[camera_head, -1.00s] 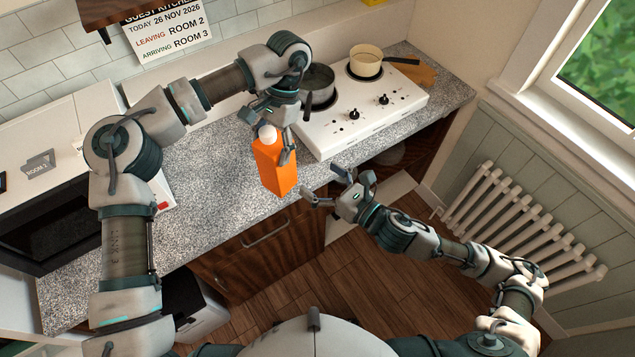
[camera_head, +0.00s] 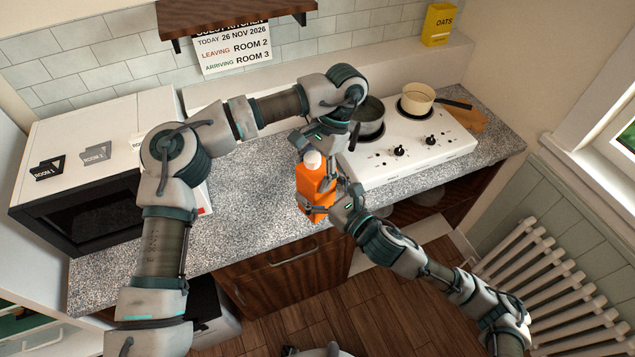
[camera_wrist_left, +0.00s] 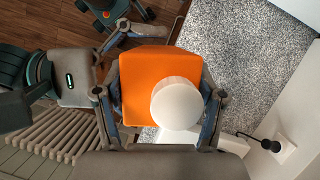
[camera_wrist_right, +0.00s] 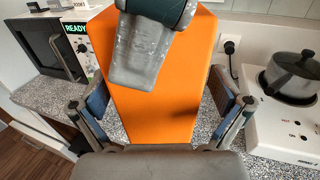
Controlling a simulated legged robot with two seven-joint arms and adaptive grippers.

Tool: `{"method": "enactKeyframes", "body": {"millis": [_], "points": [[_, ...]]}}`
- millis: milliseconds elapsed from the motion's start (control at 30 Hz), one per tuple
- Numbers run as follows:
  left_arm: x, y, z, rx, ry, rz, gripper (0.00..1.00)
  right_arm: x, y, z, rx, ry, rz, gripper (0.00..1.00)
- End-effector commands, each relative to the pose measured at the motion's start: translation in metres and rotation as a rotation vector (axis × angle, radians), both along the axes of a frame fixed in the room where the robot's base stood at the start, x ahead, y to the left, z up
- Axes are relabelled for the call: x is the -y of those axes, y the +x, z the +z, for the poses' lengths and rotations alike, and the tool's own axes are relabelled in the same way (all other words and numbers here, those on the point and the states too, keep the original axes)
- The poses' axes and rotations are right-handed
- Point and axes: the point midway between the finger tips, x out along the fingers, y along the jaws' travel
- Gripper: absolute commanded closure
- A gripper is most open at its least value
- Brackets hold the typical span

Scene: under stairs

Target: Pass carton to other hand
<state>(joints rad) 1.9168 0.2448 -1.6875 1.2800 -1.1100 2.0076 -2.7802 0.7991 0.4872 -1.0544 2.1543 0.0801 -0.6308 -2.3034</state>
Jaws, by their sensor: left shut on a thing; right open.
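The orange carton (camera_head: 312,187) with a white cap is held upright, by the counter's front edge in the head view. My left gripper (camera_head: 326,160) is shut on its upper part. The left wrist view shows the carton (camera_wrist_left: 145,75) between both fingers, cap toward the camera. My right gripper (camera_head: 326,201) is open at the lower part of the carton. In the right wrist view the carton (camera_wrist_right: 160,110) stands between the spread right fingers, with the grey left gripper (camera_wrist_right: 145,50) in front of its upper part. Contact with the right fingers is unclear.
A white hob (camera_head: 410,145) with a dark pot (camera_head: 369,117) and a cream pan (camera_head: 417,98) stands right of the carton. A microwave (camera_head: 95,170) is at the left. The speckled counter (camera_head: 245,190) between is largely clear. A radiator (camera_head: 545,285) stands at the right.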

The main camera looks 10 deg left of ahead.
Motion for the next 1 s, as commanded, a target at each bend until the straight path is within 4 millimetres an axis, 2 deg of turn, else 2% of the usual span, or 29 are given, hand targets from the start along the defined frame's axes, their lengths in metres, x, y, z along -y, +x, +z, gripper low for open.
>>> {"method": "enactKeyframes", "body": {"millis": [300, 667, 700, 800, 1000], "points": [[0.0001, 0.0001, 0.0009, 0.001, -0.001, 0.000, 0.93, -0.0019, 0.0021, 0.0002, 0.000, 0.000, -0.001, 0.00], [0.0002, -0.0003, 0.0008, -0.001, -0.001, -0.001, 0.93, -0.0013, 0.0028, 0.0001, 0.000, 0.000, -0.003, 0.90], [0.0002, -0.0003, 0.0008, -0.002, 0.000, -0.001, 0.26, -0.0012, 0.0027, 0.0019, 0.003, 0.002, -0.002, 0.94], [0.0002, -0.0004, 0.0007, -0.002, 0.000, -0.001, 0.01, -0.0012, 0.0029, 0.0018, 0.003, 0.002, -0.003, 0.94], [0.0001, 0.0000, 0.0003, 0.000, 0.000, -0.001, 0.01, -0.0017, 0.0022, 0.0019, 0.003, 0.002, -0.001, 0.94]]}}
